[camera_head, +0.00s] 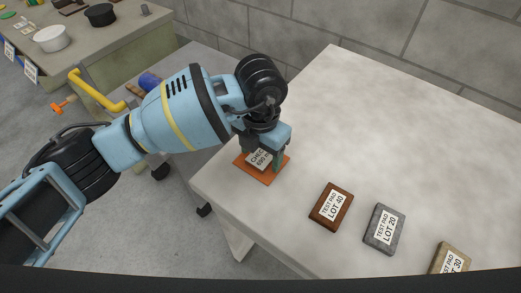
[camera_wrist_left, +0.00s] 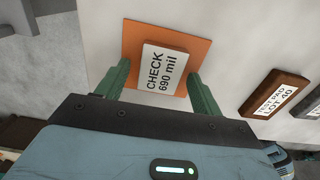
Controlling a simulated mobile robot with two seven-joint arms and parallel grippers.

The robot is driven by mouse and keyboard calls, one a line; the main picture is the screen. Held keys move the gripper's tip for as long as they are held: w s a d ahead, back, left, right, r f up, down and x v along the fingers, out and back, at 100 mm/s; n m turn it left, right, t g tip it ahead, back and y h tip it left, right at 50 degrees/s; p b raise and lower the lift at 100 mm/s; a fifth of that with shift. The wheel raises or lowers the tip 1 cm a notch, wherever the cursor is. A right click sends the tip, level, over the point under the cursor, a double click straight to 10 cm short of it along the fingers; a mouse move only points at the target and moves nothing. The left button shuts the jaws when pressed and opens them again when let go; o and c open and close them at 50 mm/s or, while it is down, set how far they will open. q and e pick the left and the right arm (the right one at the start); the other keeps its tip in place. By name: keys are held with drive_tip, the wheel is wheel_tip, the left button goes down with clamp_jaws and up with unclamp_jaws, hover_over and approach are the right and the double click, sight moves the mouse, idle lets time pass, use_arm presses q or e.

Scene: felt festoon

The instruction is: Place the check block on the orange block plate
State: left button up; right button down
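The check block (camera_wrist_left: 165,68), with a white face printed "CHECK 690 mil", is over the orange block plate (camera_wrist_left: 137,32) in the left wrist view. In the head view the block (camera_head: 259,158) and the orange plate (camera_head: 264,179) sit at the near left corner of the table, partly hidden by my gripper. My left gripper (camera_head: 271,158) points down there, its green fingers on either side of the block. In the wrist view a gap shows beside the left finger, so the fingers look open. Whether the block touches the plate is hard to tell. My right gripper is out of view.
On the pale table (camera_head: 350,120) lie a brown LOT 40 pad (camera_head: 331,207), a grey LOT 20 pad (camera_head: 384,229) and a tan LOT 30 pad (camera_head: 450,258), right of the plate. The table's back is clear. A bench with pots (camera_head: 52,38) stands at the far left.

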sight(261, 157)
use_arm(q)
wheel_tip(261, 157, up, 12)
drive_tip(key=shift+r, duration=0.15)
idle(0.6)
